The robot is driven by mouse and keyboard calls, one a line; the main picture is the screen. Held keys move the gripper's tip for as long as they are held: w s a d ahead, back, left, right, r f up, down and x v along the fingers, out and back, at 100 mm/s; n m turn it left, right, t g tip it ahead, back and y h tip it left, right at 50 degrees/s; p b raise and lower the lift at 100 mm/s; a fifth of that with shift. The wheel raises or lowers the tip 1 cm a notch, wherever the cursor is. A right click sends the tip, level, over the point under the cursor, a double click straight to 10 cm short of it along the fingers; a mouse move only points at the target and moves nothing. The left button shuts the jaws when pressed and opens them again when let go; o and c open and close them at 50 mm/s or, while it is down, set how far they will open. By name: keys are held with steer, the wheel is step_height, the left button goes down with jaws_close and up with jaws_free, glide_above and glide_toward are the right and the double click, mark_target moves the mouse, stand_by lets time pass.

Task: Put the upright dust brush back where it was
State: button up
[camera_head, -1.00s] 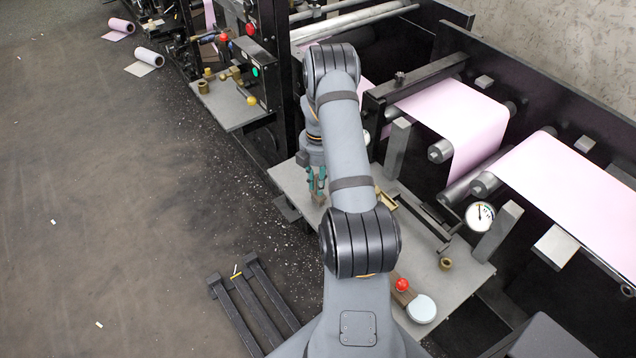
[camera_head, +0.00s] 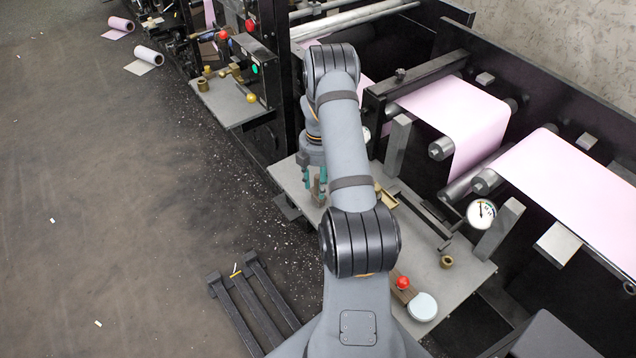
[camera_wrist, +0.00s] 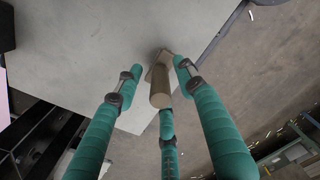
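The dust brush (camera_wrist: 160,88) stands upright on the grey table (camera_wrist: 95,40), with its tan handle pointing up toward the wrist camera. It is close to the table's edge. In the head view the brush (camera_head: 317,191) is a small brown shape, partly hidden by my fingers. My gripper (camera_wrist: 157,82) has three green fingers spread around the handle, with visible gaps on the left and right sides. The lower finger overlaps the handle's near end in the picture, and I cannot tell whether it touches. In the head view my gripper (camera_head: 315,184) is low over the table's left part.
A red knob (camera_head: 403,282) on a brown piece, a round pale tin (camera_head: 421,307) and a brass cup (camera_head: 446,262) are on the table's near part. A gauge (camera_head: 481,213) and pink rolls (camera_head: 455,115) are to the right. Open floor lies left.

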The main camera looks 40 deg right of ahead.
step_height(320, 180, up, 12)
stand_by(0.7)
step_height(320, 180, down, 12)
steer(key=shift+f, duration=0.1)
steer(key=shift+r, duration=0.4)
stand_by(0.6)
